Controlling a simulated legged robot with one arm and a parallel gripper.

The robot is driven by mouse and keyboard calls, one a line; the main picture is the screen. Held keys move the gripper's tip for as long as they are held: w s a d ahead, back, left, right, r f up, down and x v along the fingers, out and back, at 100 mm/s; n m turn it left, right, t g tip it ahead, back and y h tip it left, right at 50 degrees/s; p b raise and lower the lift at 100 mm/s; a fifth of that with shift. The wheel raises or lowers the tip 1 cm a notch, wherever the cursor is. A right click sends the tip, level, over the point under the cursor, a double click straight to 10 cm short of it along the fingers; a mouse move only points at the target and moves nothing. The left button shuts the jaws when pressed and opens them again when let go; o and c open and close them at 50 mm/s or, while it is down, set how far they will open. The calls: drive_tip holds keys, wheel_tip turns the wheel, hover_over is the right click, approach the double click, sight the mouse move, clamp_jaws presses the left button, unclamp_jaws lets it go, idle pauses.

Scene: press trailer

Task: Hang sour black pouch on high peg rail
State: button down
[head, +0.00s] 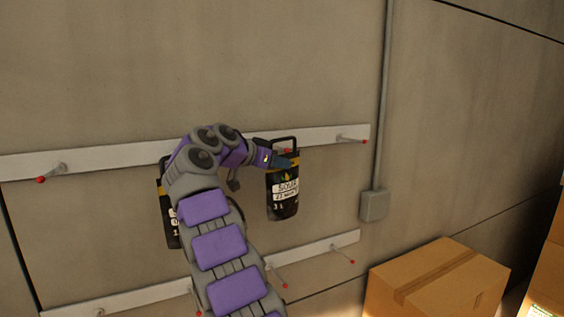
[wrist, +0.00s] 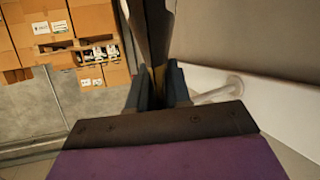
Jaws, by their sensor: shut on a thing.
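A black pouch (head: 283,195) with a white handwritten label and a looped top handle hangs upright from my gripper (head: 283,163). My gripper is shut on it near its top; in the wrist view my gripper (wrist: 162,85) pinches the dark pouch (wrist: 150,30) edge-on. The high peg rail (head: 315,136) runs behind it, with a red-tipped peg (head: 352,139) to the right of the pouch and another peg (head: 52,173) at the far left. I cannot tell whether the handle touches a peg. A second black pouch (head: 168,215) is at the high rail, partly hidden by my arm.
A lower peg rail (head: 320,249) with several red-tipped pegs runs below. A grey conduit with a box (head: 373,205) is on the wall at right. A cardboard box (head: 437,284) stands at lower right. The wrist view shows stacked cartons (wrist: 85,25) at left.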

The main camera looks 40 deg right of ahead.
sight(295, 164)
drive_tip(key=shift+w+d, duration=0.2)
drive_tip(key=shift+d, duration=0.05)
drive_tip(key=shift+r+x, duration=0.15)
drive_tip(key=shift+x, duration=0.5)
drive_tip(key=shift+r+x, duration=0.15)
drive_tip(key=shift+x, duration=0.5)
drive_tip(key=shift+f+v, duration=0.2)
drive_tip(key=shift+v, duration=1)
drive_tip(key=shift+f+v, duration=0.2)
drive_tip(key=shift+v, duration=0.95)
drive_tip(key=shift+a, duration=0.15)
